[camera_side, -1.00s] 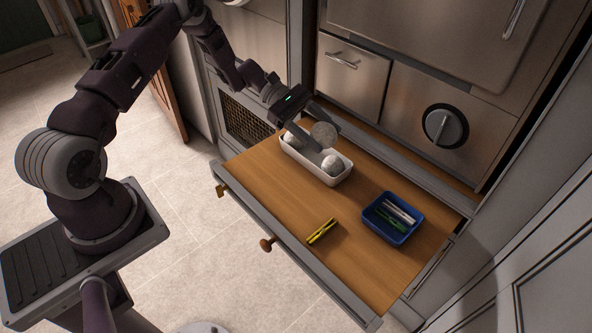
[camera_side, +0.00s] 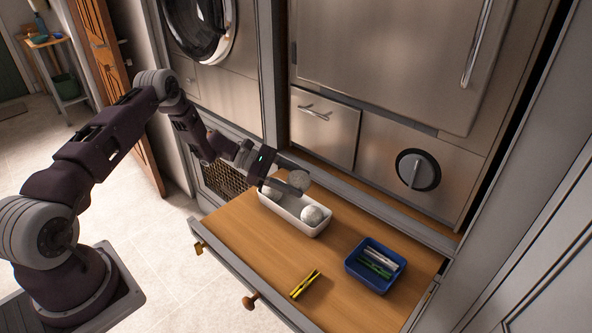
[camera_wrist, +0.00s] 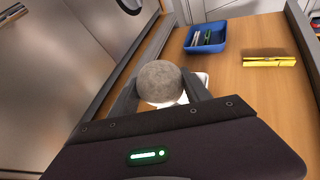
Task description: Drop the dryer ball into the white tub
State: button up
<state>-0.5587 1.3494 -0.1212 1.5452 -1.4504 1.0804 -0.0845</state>
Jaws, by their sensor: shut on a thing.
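A grey dryer ball (camera_wrist: 160,82) is between the fingers of my gripper (camera_wrist: 165,92) in the wrist view. In the side view my gripper (camera_side: 297,184) is shut on this ball (camera_side: 299,179), which is held over the white tub (camera_side: 303,229). The tub stands on the wooden drawer surface near its back left. Two other pale balls lie in the tub, one at the right end (camera_side: 312,215) and one at the left end (camera_side: 274,193), partly hidden by my gripper. In the wrist view the tub (camera_wrist: 205,78) is mostly hidden behind the held ball and fingers.
A blue bin (camera_side: 372,264) with green and white clothespins stands right of the tub; it also shows in the wrist view (camera_wrist: 206,37). A yellow clothespin (camera_side: 305,284) lies on the drawer (camera_side: 330,265). Steel cabinet fronts (camera_side: 330,125) rise behind. The drawer's front left is clear.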

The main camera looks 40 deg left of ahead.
jog(key=shift+f, duration=1.25)
jog(key=o, duration=1.4)
jog(key=v, duration=0.7)
jog(key=s+d+r+m+g+y, duration=0.2)
jog(key=s+d+r+m, duration=0.25)
jog(key=r, duration=0.35)
jog(key=s+d+r+m+g+y, duration=0.1)
jog(key=s+d+r+m+g, duration=0.1)
jog(key=s+d+r+m, duration=0.45)
jog(key=s+d+r+m+g+y, duration=0.2)
jog(key=d+r, duration=0.1)
jog(key=r, duration=0.7)
jog(key=s+r+m+t+y, duration=0.1)
jog(key=s+m+y, duration=0.1)
jog(key=s, duration=0.5)
jog(key=s+r+m+t+y, duration=0.2)
jog(key=s+m, duration=0.2)
jog(key=s, duration=0.3)
jog(key=s+a+r+m+t+y, duration=0.1)
jog(key=s+m+y, duration=0.1)
jog(key=s, duration=0.6)
jog(key=shift+a+r+m+t+y, duration=0.15)
jog(key=shift+r+m+t+y, duration=0.15)
jog(key=shift+r+m, duration=0.15)
